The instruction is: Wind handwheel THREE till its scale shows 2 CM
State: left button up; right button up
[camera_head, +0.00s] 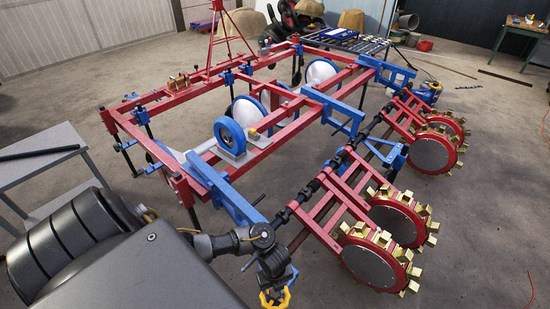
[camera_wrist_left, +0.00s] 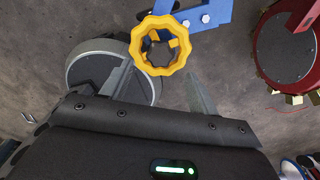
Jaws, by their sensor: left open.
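A yellow lobed handwheel (camera_wrist_left: 138,46) shows in the left wrist view, at the end of a blue bracket (camera_wrist_left: 208,14). It also shows at the bottom edge of the head view (camera_head: 266,299), below my left wrist. My left gripper (camera_wrist_left: 159,72) is open, with its two grey fingers pointing at the handwheel's near rim, one toward each side. I cannot tell whether the fingers touch the rim. No number or scale reading is legible in either view. My right gripper is not in view.
The red and blue planter frame (camera_head: 175,98) fills the middle of the head view. Red wheels with brass-coloured lugs (camera_head: 375,268) stand right of my left gripper. A grey cart (camera_head: 50,140) stands at the left. Bare concrete floor lies at the lower right.

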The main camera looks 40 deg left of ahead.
aim_at(275, 296)
pick_arm(q)
notch_tip(275, 296, down, 7)
jog(key=shift+r+b, duration=0.1)
jog(key=shift+b, duration=1)
jog(key=c, duration=1)
jog(key=shift+o, duration=0.2)
